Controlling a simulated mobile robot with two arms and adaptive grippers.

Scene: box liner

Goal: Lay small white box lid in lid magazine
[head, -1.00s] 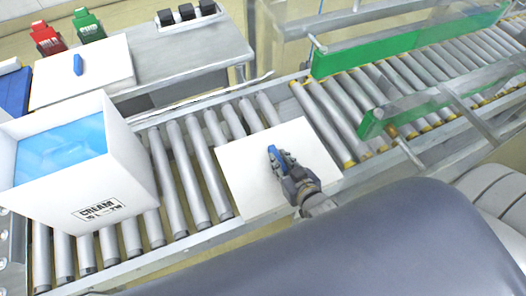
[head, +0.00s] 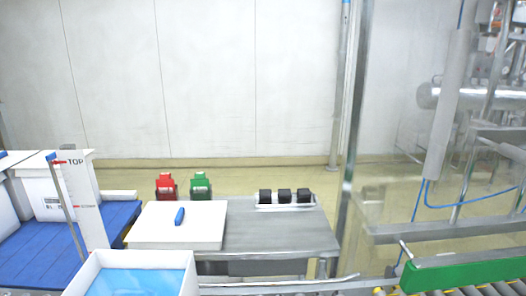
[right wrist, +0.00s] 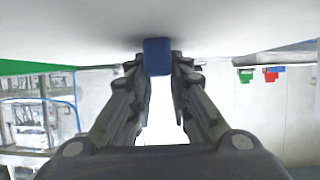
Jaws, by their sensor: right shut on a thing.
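In the right wrist view my right gripper (right wrist: 157,66) is shut on the blue grip (right wrist: 157,50) of a white lid (right wrist: 75,28), whose flat face fills the top of that view. The held lid and this gripper are not in the head view now. A white lid-like panel (head: 150,232) with a blue grip (head: 180,216) lies flat on the grey side table. I cannot tell which thing is the lid magazine. My left gripper is in neither current view.
An open white box (head: 78,276) with a blue liner (head: 140,284) stands at the bottom. White boxes (head: 42,190) stand on a blue surface (head: 110,222) at left. Red (head: 166,187) and green (head: 201,186) items and black blocks (head: 284,197) are on or by the grey table (head: 275,235).

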